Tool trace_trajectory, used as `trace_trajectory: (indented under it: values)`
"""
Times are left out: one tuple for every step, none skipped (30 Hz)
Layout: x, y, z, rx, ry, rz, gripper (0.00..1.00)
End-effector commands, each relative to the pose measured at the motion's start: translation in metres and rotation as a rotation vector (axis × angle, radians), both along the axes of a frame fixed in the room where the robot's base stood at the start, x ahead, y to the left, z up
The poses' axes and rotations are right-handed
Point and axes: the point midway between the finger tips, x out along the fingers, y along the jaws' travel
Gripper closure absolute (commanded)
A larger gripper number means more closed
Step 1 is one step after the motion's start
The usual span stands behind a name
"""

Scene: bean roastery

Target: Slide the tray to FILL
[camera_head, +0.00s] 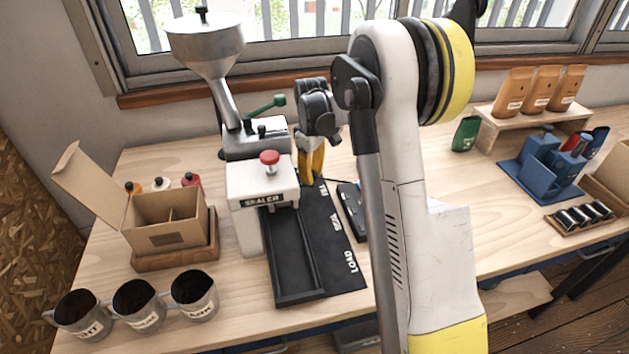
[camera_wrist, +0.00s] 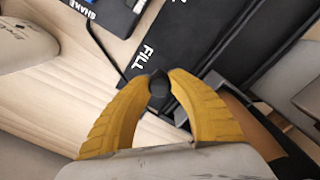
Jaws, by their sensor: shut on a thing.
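The black slide track (camera_head: 295,285) runs front to back under the white sealer, with LOAD printed at its front end. The FILL label shows at the far end of the black label plate (camera_wrist: 185,40) in the wrist view. My gripper (camera_head: 309,178) is at that far end, behind the sealer head. In the wrist view its yellow fingers are shut on a small black knob (camera_wrist: 158,92), close beside the FILL label. A brown surface partly shows behind the right finger; I cannot tell whether it is the tray. Most of the tray is hidden by the sealer and fingers.
The white sealer (camera_head: 250,190) with its red knob stands left of my gripper, and the hopper machine (camera_head: 206,45) behind it. A cardboard box (camera_head: 165,225) and metal jugs (camera_head: 195,297) stand left. A dark device (camera_head: 352,208) lies right of the track.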

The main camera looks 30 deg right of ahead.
Motion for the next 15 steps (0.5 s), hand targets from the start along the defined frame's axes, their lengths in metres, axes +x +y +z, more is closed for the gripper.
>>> trace_trajectory:
  values:
    - [0.0025, -0.0007, 0.0, 0.0, 0.0, 0.0, 1.0]
    - [0.0035, -0.001, 0.0001, 0.0, 0.0, 0.0, 1.0]
    - [0.0046, -0.0012, 0.0001, 0.0, 0.0, 0.0, 1.0]
    - [0.0054, -0.0015, 0.0001, 0.0, 0.0, 0.0, 1.0]
    - [0.006, -0.0016, 0.0001, 0.0, 0.0, 0.0, 1.0]
    - [0.0067, -0.0018, 0.0001, 0.0, 0.0, 0.0, 1.0]
    - [0.0071, -0.0019, 0.0001, 0.0, -0.001, 0.0, 1.0]
    - [0.0074, -0.002, 0.0002, 0.0, -0.001, 0.0, 1.0]
    - [0.0077, -0.0021, 0.0002, 0.0, -0.001, 0.0, 1.0]
    - [0.0078, -0.0022, 0.0002, -0.001, -0.003, 0.0, 1.0]
    - [0.008, -0.0022, 0.0002, -0.001, -0.003, 0.0, 1.0]
    - [0.0082, -0.0022, 0.0003, 0.0, -0.004, 0.0, 1.0]
    - [0.0083, -0.0022, 0.0003, -0.001, -0.004, 0.0, 1.0]
    - [0.0084, -0.0023, 0.0003, -0.001, -0.004, 0.0, 1.0]
    - [0.0086, -0.0023, 0.0004, -0.001, -0.004, 0.0, 1.0]
